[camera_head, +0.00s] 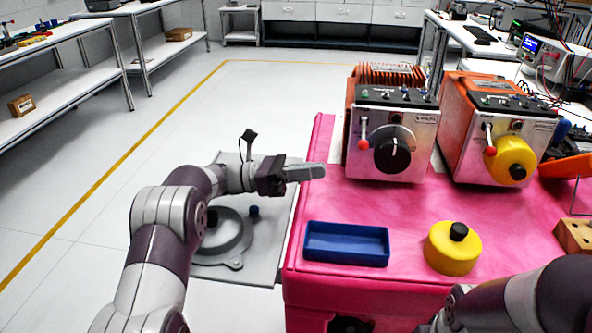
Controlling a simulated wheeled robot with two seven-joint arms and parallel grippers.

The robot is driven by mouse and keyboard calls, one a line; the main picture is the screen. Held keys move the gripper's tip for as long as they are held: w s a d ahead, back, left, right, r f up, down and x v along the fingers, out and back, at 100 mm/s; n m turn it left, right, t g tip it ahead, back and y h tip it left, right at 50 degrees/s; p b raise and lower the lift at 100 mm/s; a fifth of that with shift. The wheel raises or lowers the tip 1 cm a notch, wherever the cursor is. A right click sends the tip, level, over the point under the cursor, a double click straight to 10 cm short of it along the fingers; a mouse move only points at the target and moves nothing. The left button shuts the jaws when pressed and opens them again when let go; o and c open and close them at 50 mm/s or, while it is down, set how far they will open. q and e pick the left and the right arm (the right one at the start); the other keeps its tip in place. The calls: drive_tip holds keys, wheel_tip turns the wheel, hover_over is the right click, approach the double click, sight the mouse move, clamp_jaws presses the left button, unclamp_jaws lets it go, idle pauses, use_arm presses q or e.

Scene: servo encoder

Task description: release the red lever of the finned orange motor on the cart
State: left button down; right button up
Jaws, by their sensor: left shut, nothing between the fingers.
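The finned orange motor (392,75) stands at the back of the pink cart (400,217), its silver front panel facing me. Its lever (364,132), tipped with a red ball, points down at the panel's left, beside a large black dial (392,150). My left gripper (318,171) is shut and empty, at the cart's left edge, left of the motor and apart from the lever. My right arm shows at the lower right, but its gripper is out of view.
A second orange motor (497,110) with a yellow cap and its own red-tipped lever stands to the right. A blue tray (346,244) and a yellow round part (453,248) sit at the cart's front. A wooden block (574,236) lies at the right edge.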

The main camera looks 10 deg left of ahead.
sight(363, 137)
use_arm(q)
drive_tip(key=d, duration=0.3)
drive_tip(key=shift+d+r, duration=0.4)
drive_tip(key=shift+w+d+r, duration=0.15)
drive_tip(key=shift+d+r, duration=0.4)
drive_tip(key=shift+r, duration=0.3)
drive_tip(key=shift+w+d+r, duration=0.15)
drive_tip(key=shift+d+r, duration=0.4)
drive_tip(key=shift+r, duration=0.25)
drive_tip(key=shift+s+r+n+t+b, duration=0.2)
drive_tip(key=shift+s+n+b, duration=0.1)
drive_tip(key=shift+n, duration=0.3)
drive_tip(key=shift+s+r+n+t+b, duration=0.15)
drive_tip(key=shift+r+n+b, duration=0.1)
drive_tip(key=shift+n, duration=0.35)
